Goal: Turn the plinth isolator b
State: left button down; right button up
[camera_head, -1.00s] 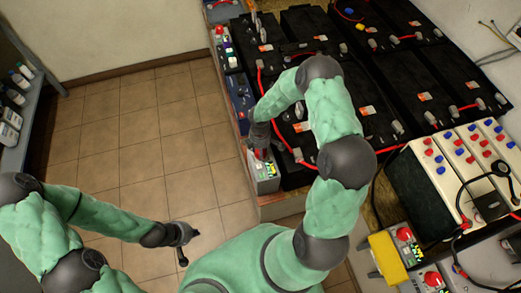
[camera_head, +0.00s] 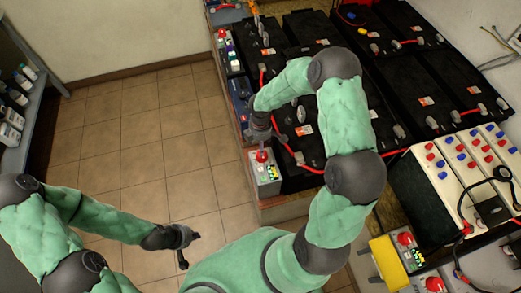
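A grey isolator box (camera_head: 266,178) with a red knob (camera_head: 262,156) and a green-yellow label stands at the front edge of the battery plinth. I see no letter on it, so I cannot tell whether it is b. My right gripper (camera_head: 261,142) points down just above the red knob, very close to it. I cannot tell whether its fingers touch the knob or how far apart they are. My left gripper (camera_head: 189,250) hangs over the floor, its fingers spread and empty, well away from the box.
Black batteries (camera_head: 428,85) with red cables fill the plinth behind the box. A similar box with a red knob (camera_head: 405,239) stands at lower right beside a yellow block (camera_head: 387,257). A bottle shelf (camera_head: 14,150) is at far left. The tiled floor (camera_head: 130,140) is clear.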

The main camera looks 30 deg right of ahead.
jog(key=shift+r, duration=2.3)
jog(key=s+a+f+m+y, duration=0.4)
jog(key=s+a+f+m, duration=0.9)
jog(key=s+a+m, duration=0.2)
jog(key=s+a, duration=0.2)
jog(key=shift+s+a+f+m+t, duration=0.3)
jog(key=shift+s+a+f, duration=0.05)
jog(key=shift+a, duration=0.05)
